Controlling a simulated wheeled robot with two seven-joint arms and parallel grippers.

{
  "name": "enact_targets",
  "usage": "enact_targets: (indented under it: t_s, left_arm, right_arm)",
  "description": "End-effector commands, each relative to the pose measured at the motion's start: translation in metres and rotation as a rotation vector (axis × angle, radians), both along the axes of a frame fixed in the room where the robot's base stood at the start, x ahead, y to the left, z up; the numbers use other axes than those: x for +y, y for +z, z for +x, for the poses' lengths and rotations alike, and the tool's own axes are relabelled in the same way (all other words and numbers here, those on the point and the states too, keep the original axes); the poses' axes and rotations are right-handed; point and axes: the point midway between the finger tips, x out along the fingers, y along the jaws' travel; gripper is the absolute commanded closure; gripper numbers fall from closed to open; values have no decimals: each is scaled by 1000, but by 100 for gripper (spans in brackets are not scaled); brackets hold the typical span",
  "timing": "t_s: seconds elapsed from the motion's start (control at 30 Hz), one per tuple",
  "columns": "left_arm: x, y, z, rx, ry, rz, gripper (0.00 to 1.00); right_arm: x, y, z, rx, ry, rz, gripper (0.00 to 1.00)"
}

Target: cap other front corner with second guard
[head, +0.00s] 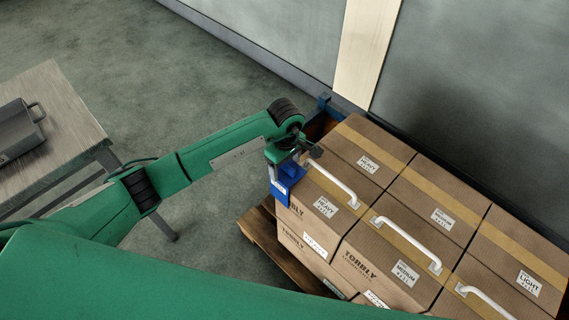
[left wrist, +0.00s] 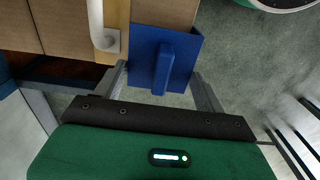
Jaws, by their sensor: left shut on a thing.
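The blue corner guard (head: 285,188) is at the upper left corner of the carton stack in the head view, against the near-left carton (head: 318,207) labelled HEAVY. My left gripper (head: 298,158) is above that corner and shut on the guard. In the left wrist view the guard (left wrist: 182,48) shows its flat face and raised rib between my fingers, overlapping the carton edge (left wrist: 150,12). I cannot tell whether it is fully seated. My right gripper is out of view.
The cartons stand on a wooden pallet (head: 262,236), with white handles (head: 335,184) on top. Open floor lies between.

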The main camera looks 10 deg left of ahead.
Motion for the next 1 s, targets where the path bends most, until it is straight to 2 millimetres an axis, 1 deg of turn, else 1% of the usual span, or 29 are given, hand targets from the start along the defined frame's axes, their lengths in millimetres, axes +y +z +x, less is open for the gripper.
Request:
enact_targets:
  t_s: [0.2,0.23,0.33,0.37,0.63,0.73,0.87,1.0]
  left_arm:
    - [0,0,0,0,0,0,64]
    - [0,0,0,0,0,0,24]
    - [0,0,0,0,0,0,4]
    - [0,0,0,0,0,0,3]
    - [0,1,0,0,0,0,3]
    - [0,7,1,-2,0,1,3]
    - [0,27,1,-5,-1,0,3]
    - [1,59,2,-6,-2,1,3]
  right_arm:
    - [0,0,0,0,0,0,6]
    - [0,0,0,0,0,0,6]
    - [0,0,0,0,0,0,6]
    - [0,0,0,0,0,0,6]
    - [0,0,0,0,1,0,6]
    - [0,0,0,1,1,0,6]
    - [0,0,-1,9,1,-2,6]
    - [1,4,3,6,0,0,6]
